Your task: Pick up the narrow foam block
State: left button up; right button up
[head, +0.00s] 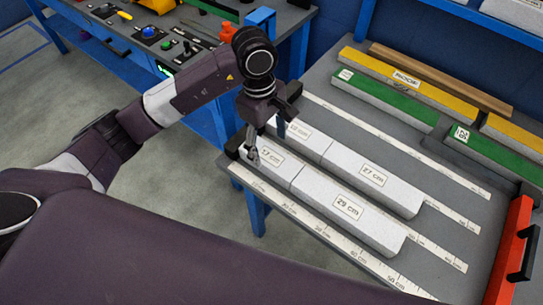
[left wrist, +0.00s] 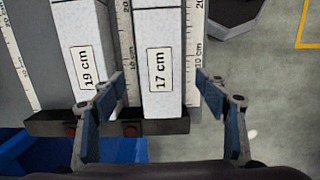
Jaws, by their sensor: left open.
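White foam blocks lie in two rows on the grey work table. The near row holds a block labelled 17 cm (head: 272,160) and one labelled 29 cm (head: 350,210). The row behind holds a 19 cm block (head: 301,136) and a 27 cm block (head: 372,175). Which one the task calls narrow is not clear. My left gripper (head: 254,155) points down over the end of the 17 cm block. In the left wrist view its open fingers (left wrist: 160,80) stand either side of the 17 cm block (left wrist: 160,40), with the 19 cm block (left wrist: 82,50) to the left. My right gripper is not seen.
A dark stop bar (left wrist: 105,124) crosses the block ends. White rulers (head: 330,245) run along the rows. Green (head: 385,97) and yellow (head: 410,82) strips lie at the back. A red rail (head: 513,245) bounds the right side. A tool bench (head: 160,50) stands behind left.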

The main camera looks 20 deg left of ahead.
aim_at(271, 156)
pick_arm(q)
notch_tip(271, 156, down, 3)
jog(key=shift+s+d+r+p, duration=0.1)
jog(key=shift+s+d+p, duration=0.05)
jog(key=shift+p, duration=0.55)
jog(key=shift+d+f, duration=0.1)
jog(key=shift+f, duration=1.15)
jog(key=c, duration=1.2)
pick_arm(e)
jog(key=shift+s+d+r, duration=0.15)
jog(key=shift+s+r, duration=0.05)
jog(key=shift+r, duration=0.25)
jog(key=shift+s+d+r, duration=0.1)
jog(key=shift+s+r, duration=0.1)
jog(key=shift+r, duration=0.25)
pick_arm(q)
jog(key=shift+c, duration=0.2)
